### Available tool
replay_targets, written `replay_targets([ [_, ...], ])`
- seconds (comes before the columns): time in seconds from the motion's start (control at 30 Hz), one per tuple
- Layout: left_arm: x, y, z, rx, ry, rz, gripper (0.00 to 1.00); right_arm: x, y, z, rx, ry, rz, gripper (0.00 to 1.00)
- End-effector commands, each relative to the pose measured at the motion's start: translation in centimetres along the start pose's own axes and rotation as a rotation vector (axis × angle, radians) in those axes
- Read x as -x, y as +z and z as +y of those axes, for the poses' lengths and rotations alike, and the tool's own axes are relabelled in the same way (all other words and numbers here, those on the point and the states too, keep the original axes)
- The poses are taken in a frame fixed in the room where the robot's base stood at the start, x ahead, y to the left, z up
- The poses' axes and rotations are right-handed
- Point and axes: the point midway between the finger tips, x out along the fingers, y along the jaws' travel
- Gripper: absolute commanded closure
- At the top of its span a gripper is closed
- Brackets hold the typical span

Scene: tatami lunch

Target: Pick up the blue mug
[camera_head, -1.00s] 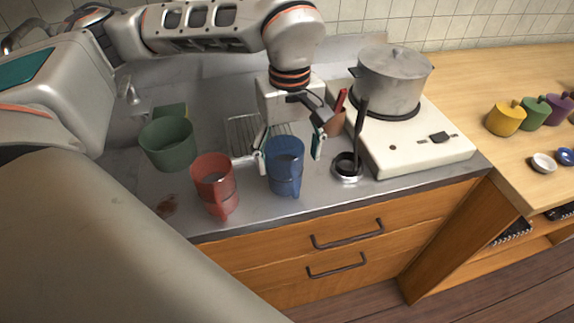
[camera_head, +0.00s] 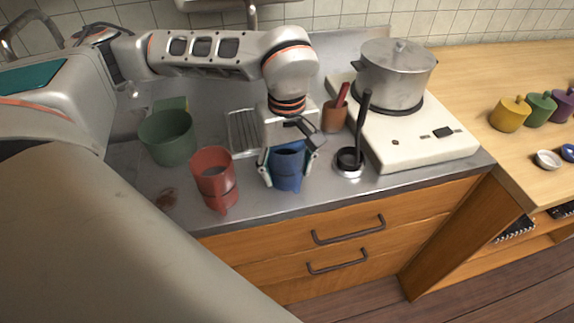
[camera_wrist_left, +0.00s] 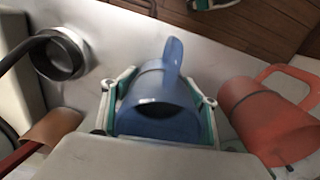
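The blue mug (camera_head: 288,176) stands upright on the grey counter, partly covered by my left gripper (camera_head: 289,172) in the head view. My left gripper is above it, with one finger on each side of the mug. The wrist view shows the blue mug (camera_wrist_left: 160,105) between the two teal-padded fingers (camera_wrist_left: 159,112), with its handle pointing away from the palm. The fingers look open, with only narrow gaps to the mug; contact is hard to judge.
A red mug (camera_head: 214,178) stands close on the left, with a green pot (camera_head: 167,138) behind it. A black ladle in a small metal holder (camera_head: 349,170) stands on the right. A hob (camera_head: 430,150) with a steel pot (camera_head: 394,75) is farther right. The counter's front edge is near.

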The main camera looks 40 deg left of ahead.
Motion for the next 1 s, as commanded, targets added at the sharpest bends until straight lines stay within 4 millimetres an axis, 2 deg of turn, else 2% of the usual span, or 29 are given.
replay_targets([
  [0.37, 0.2, 0.0, 0.0, 0.0, 0.001, 0.0, 0.67, 0.5, 0.9, -0.6, -0.004, -0.008, -0.017, 0.6],
  [0.57, 1.6, -0.1, 0.1, 0.0, 0.004, 0.003, 0.67, 0.6, 0.7, -0.6, -0.006, -0.008, -0.016, 0.6],
  [0.77, 5.4, -0.1, 0.1, 0.0, 0.007, 0.005, 0.67, 0.7, -0.1, -0.4, -0.01, -0.007, -0.007, 0.6],
  [1.0, 12.2, -0.1, 0.1, 0.001, 0.008, 0.005, 0.67, 0.9, -0.8, -0.4, -0.017, -0.01, -0.002, 0.6],
])
